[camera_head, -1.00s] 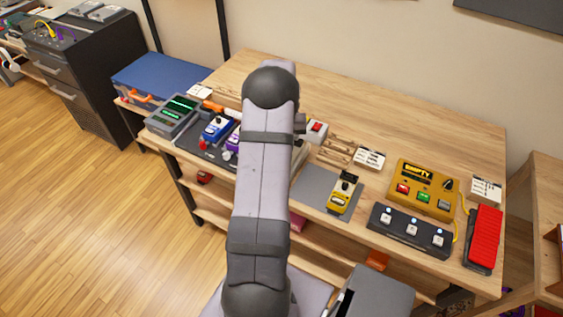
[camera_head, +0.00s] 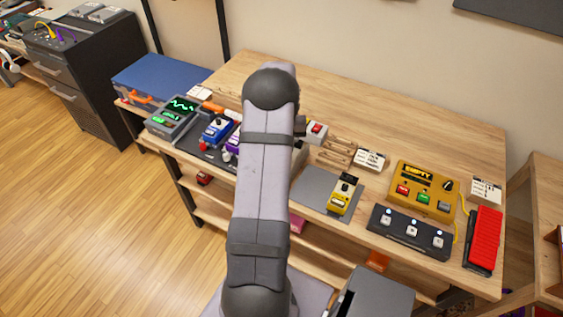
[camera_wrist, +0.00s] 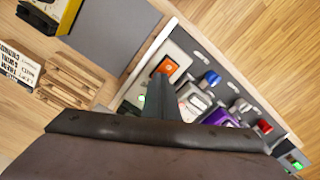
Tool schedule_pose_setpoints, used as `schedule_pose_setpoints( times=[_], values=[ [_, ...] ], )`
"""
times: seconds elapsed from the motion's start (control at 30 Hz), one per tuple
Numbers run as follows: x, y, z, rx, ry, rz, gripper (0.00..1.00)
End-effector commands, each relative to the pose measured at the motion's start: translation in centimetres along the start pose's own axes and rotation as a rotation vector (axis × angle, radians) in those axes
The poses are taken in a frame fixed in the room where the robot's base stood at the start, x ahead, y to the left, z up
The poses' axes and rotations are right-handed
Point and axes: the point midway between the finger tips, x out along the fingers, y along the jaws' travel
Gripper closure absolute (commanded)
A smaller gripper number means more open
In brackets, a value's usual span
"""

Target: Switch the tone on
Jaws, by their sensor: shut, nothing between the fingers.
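An orange-lit square switch (camera_wrist: 166,66) sits on a pale unit at the left end of the pedal board (camera_wrist: 225,62) in the wrist view. A small green light (camera_wrist: 140,98) glows on the same unit. My gripper (camera_wrist: 161,82) is shut and empty, its tip just beside the switch; I cannot tell whether it touches. In the head view my arm hides that switch and my fingertips. The grey screen box (camera_head: 176,117) at the board's left end shows a green wave and a lit green block.
Right of my arm are a pale box with a red switch (camera_head: 316,129), wooden pieces (camera_head: 337,152), a yellow pedal (camera_head: 344,193) on a grey mat (camera_head: 312,190), a yellow unit (camera_head: 424,189), a black footswitch (camera_head: 411,232) and a red pedal (camera_head: 485,238). The table's back is clear.

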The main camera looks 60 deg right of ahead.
Motion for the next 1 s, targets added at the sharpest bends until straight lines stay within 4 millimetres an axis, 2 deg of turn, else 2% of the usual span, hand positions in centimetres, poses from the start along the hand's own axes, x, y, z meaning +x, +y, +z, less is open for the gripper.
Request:
schedule_pose_setpoints(
  times=[0.1, 0.7, 1.0],
  values=[
    [-1.3, 0.0, -0.1, 0.0, 0.003, 0.0, 1.0],
    [-5.7, 0.0, -0.1, 0.0, 0.005, 0.001, 1.0],
    [-6.4, 0.0, -0.1, 0.0, 0.004, 0.001, 1.0]
  ],
)
